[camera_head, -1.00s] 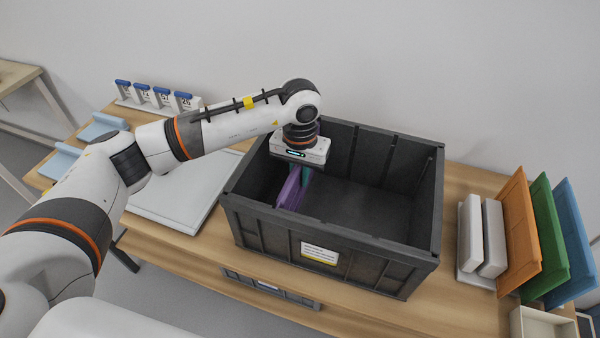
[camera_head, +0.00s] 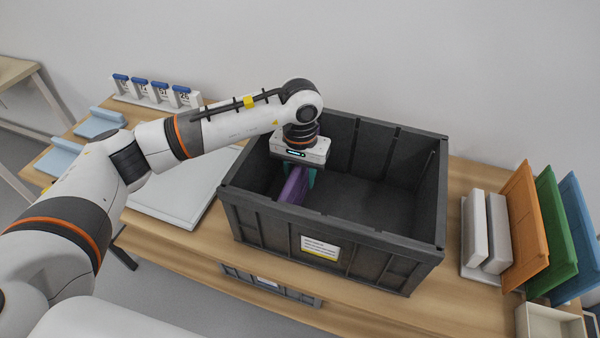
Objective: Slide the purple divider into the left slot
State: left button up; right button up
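The purple divider (camera_head: 293,187) stands upright inside the dark grey crate (camera_head: 265,218), in its left part, running from front to back. My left gripper (camera_head: 305,178) reaches down into the crate over the divider. Its teal fingers show at the divider's upper back part, and they appear closed on it. The gripper body hides the divider's back end. The slot itself and the divider's lower edge are hidden by the crate's front wall, so I cannot tell how deep the divider sits. My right gripper is not in view.
Orange (camera_head: 526,228), green (camera_head: 552,235) and blue (camera_head: 578,240) panels stand at the right, beside pale padded blocks (camera_head: 484,230). A white board (camera_head: 183,192) lies left of the crate. Numbered holders with blue tops (camera_head: 150,92) stand behind. The crate's right part is empty.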

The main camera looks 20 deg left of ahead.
pick_arm(q)
notch_tip(320, 180, up, 12)
jog(key=shift+r+b, duration=0.1)
jog(key=shift+b, duration=0.3)
dwell(0.3)
dwell(0.4)
